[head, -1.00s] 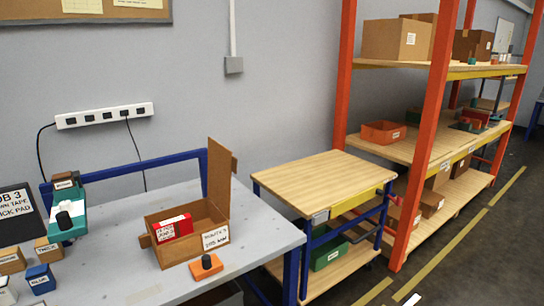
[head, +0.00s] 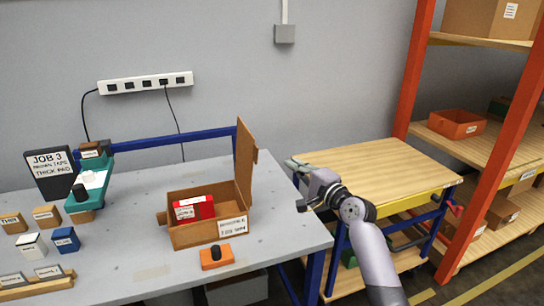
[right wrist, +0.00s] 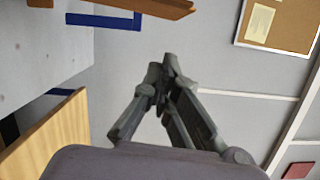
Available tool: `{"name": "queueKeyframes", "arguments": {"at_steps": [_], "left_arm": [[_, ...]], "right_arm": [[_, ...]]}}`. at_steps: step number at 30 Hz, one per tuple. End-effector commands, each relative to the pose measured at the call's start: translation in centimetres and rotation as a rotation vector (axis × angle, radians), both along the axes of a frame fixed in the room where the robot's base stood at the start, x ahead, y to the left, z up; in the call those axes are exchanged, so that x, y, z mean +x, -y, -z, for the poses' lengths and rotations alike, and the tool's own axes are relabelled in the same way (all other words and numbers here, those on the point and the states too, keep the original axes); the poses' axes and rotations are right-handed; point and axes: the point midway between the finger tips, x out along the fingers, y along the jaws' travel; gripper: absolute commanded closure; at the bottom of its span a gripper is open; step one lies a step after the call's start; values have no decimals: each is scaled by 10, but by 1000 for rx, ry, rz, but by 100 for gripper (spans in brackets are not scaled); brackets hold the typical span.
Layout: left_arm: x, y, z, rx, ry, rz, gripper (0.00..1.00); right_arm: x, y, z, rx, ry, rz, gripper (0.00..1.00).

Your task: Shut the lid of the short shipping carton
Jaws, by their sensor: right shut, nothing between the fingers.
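The short shipping carton (head: 207,232) stands on the grey table with its lid (head: 245,165) upright at its right side, so the carton is open. A red box (head: 194,208) with a white label lies inside it. My right gripper (head: 294,163) is to the right of the lid, apart from it, near the gap between the grey table and the wooden-topped cart. In the right wrist view its fingers (right wrist: 167,75) are together and empty. A brown board edge (right wrist: 150,5), likely the lid, shows at the top of that view. My left gripper is out of view.
An orange block with a black knob (head: 216,257) sits just in front of the carton. A teal device (head: 88,185), a job sign (head: 50,172) and several small labelled blocks are at left. The wooden-topped cart (head: 400,170) stands at right, before the orange shelving.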

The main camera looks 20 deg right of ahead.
Motion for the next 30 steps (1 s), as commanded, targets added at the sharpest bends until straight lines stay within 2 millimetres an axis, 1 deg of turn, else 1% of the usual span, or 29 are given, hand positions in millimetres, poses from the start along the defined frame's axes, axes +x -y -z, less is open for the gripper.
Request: {"name": "queueKeyframes", "arguments": {"at_steps": [1,3,7,11,13,18,22,30], "left_arm": [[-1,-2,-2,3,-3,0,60],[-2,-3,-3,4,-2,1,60],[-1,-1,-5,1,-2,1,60],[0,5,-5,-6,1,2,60],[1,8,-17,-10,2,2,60],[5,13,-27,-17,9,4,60],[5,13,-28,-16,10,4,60],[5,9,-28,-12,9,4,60]], "right_arm": [[10,-3,-2,1,1,0,100],[22,-6,-2,2,-1,0,100],[44,-12,-2,0,-1,0,100],[62,-18,-2,-2,-2,0,100],[61,-32,-7,1,-2,-2,100],[60,-50,-7,-2,-1,0,100],[59,-56,-6,-2,-1,1,100],[59,-57,-4,-3,-1,1,100]]}}
